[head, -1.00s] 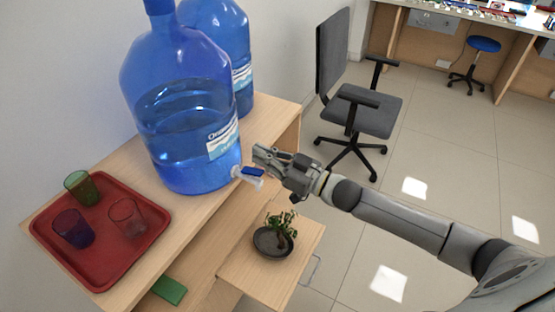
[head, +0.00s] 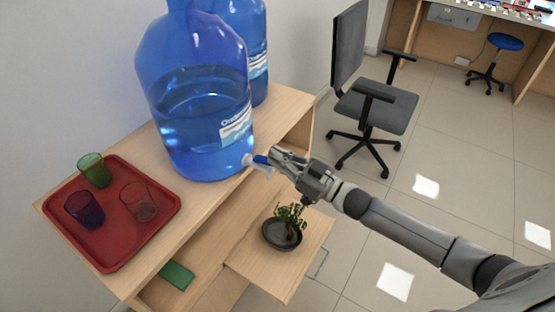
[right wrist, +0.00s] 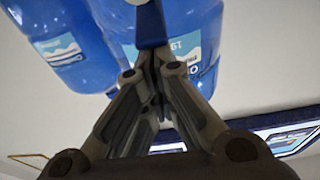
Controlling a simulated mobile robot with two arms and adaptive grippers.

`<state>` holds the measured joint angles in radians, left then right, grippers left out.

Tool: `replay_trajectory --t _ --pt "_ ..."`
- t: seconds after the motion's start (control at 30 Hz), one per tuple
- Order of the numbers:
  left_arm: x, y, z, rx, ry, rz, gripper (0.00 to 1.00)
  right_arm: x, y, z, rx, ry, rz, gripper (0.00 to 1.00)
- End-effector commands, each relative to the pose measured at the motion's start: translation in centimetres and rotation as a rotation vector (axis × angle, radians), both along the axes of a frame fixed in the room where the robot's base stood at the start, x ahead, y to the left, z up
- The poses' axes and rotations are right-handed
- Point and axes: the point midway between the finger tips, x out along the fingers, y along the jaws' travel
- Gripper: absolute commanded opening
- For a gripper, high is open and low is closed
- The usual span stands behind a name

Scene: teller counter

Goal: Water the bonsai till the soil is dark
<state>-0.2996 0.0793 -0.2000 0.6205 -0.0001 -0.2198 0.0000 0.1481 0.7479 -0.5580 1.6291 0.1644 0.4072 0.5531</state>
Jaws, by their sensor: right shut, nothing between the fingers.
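The bonsai (head: 289,220) stands in a dark round pot (head: 271,239) on a low wooden shelf, below and in front of the water jug. The large blue water jug (head: 200,110) stands on the upper wooden top, part filled, with a white spout and a blue tap handle (head: 261,160) at its lower right. My right gripper (head: 276,156) is shut and empty, its fingertips at the blue handle; I cannot tell whether they touch. In the right wrist view the blue handle (right wrist: 151,25) is just beyond the closed fingers. The soil's colour is hard to make out. My left gripper is not in view.
A red tray (head: 110,253) with a green cup (head: 94,170), a blue cup (head: 84,209) and a clear reddish cup (head: 138,202) sits left on the wooden top (head: 180,222). A second blue jug (head: 257,45) stands behind. A green item (head: 177,275) lies lower. An office chair (head: 375,100) stands beyond.

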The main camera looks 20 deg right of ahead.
Motion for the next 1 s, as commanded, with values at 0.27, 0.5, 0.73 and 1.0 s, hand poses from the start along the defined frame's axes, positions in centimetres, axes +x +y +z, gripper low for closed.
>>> replay_trajectory --t 0.27,0.5,0.73,1.0 --pt "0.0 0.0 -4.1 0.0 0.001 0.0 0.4 -0.4 -0.3 -1.7 0.076 -0.094 -0.002 0.0" --pt "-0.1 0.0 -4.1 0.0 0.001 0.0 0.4 -0.6 -0.5 -1.4 0.09 -0.113 -0.001 0.0" --pt "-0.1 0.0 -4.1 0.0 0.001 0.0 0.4 -0.6 -0.4 -1.4 0.089 -0.112 -0.001 0.0" --pt "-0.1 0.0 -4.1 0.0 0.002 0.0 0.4 -0.6 -0.4 -1.4 0.089 -0.112 -0.001 0.0"
